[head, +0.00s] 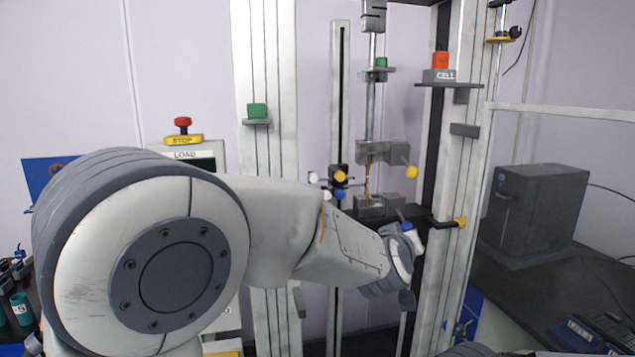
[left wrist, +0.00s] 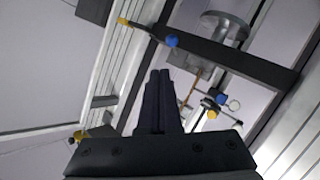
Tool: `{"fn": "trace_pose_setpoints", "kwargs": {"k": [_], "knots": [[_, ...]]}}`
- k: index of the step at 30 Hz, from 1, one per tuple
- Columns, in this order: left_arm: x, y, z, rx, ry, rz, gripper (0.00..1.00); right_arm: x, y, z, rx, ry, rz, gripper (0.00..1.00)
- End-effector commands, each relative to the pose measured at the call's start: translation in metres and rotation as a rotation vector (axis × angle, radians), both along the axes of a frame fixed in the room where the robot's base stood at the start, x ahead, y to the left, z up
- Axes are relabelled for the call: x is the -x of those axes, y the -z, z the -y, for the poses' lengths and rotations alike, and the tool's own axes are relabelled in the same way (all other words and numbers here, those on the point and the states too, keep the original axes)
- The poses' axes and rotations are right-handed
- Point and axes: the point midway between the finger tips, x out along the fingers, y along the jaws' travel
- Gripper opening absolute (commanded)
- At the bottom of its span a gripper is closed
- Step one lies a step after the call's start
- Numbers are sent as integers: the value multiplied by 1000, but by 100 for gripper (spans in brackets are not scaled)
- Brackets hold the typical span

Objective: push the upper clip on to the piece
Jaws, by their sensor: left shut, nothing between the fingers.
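The piece (head: 367,180) is a thin orange-brown strip, upright between a grey upper grip (head: 380,152) and a grey lower grip (head: 378,206). The piece also shows in the left wrist view (left wrist: 190,86). To its left is a cluster of clips with white, yellow and blue knobs; the upper clip (head: 340,177) appears to be the yellow-knobbed one. The clips also show in the left wrist view (left wrist: 211,106). I cannot tell whether the upper clip touches the piece. My left gripper (left wrist: 160,73) is shut and empty, apart from piece and clips. In the head view its fingers are largely hidden by my wrist.
A dark crossbar (left wrist: 220,57) with yellow and blue knobs lies across beyond my left fingers. Pale frame columns (head: 460,150) stand right of the grips. A dark box (head: 535,210) stands on the bench at right. My left arm covers much of the lower left.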

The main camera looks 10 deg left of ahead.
Motion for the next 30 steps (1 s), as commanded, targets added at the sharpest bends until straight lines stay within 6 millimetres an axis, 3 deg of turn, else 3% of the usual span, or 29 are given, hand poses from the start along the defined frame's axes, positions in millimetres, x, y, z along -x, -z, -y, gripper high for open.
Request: {"fn": "trace_pose_setpoints", "kwargs": {"k": [1, 3, 6, 10, 15, 21, 30], "knots": [[-22, -6, -11, 35, -83, 60, 0, 0, 4, 0, 0, 0, 0, 64], [-46, -20, -32, 83, -209, 153, 0, 0, 7, 0, 0, 0, 0, 64], [-71, -36, -67, 138, -395, 278, 0, 0, 10, 0, 0, 0, 0, 64], [-85, -47, -111, 178, -616, 411, 0, 0, 14, 0, 0, -1, 0, 64], [-84, -50, -151, 199, -823, 524, 0, 0, 17, 0, 0, -1, 0, 64], [-79, -51, -167, 203, -915, 572, 0, 0, 18, 0, 0, -1, 0, 64], [-79, -52, -167, 203, -917, 574, 0, 0, 17, 0, 0, -1, 0, 64]]}}
